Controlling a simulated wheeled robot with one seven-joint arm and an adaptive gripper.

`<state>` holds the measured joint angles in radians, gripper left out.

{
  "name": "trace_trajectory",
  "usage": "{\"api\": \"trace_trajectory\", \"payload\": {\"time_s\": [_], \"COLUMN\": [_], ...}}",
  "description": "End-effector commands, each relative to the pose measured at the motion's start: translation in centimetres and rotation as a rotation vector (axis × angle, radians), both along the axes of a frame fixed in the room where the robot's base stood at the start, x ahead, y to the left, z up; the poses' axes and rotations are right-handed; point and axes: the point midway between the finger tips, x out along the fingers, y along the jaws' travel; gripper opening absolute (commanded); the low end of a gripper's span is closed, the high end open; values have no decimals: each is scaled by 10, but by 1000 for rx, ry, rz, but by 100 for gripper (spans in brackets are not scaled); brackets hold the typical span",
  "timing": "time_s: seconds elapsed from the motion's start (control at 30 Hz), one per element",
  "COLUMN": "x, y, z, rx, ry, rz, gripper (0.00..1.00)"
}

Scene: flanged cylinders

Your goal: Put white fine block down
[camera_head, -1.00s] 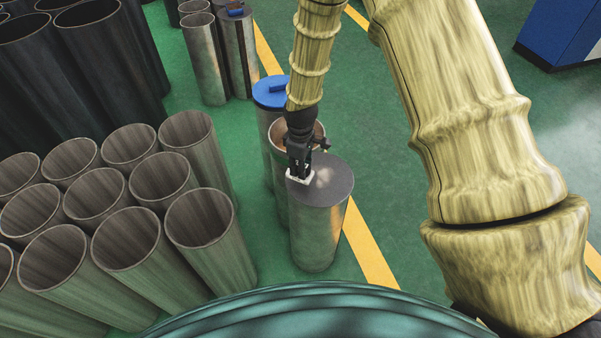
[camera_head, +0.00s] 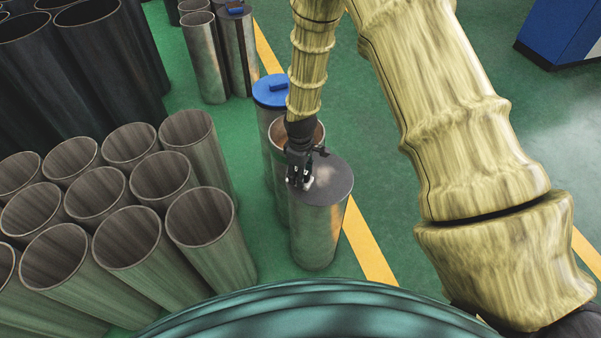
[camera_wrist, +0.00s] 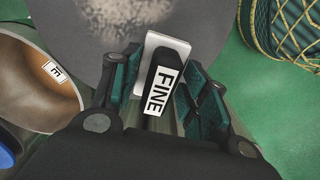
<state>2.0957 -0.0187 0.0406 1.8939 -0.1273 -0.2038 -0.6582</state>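The white fine block (camera_wrist: 158,48) has a white base and a black handle labelled FINE. In the wrist view it lies between my fingers, over the grey top of a metal cylinder. My gripper (camera_wrist: 160,85) looks open: its fingers flank the handle, with a gap on the left side; contact on the right is unclear. In the head view my gripper (camera_head: 300,184) is at the left part of the cylinder's grey top (camera_head: 333,180), and the block is mostly hidden by the fingers. The block appears to rest on that top, but its underside is hidden.
An open cylinder (camera_head: 282,130) with a brown inside stands just behind, and it shows at left in the wrist view (camera_wrist: 30,80) with a label inside. A blue-lidded cylinder (camera_head: 271,91) is beyond. Several open tubes (camera_head: 205,225) crowd the left.

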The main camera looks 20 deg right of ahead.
Motion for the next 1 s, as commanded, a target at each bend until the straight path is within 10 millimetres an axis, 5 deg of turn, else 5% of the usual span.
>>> {"api": "trace_trajectory", "payload": {"time_s": [0.37,1.0], "x": [1,0], "y": [0,0], "z": [9,94], "rx": [0,0], "ry": [-1,-1], "rz": [0,0], "gripper": [45,45]}}
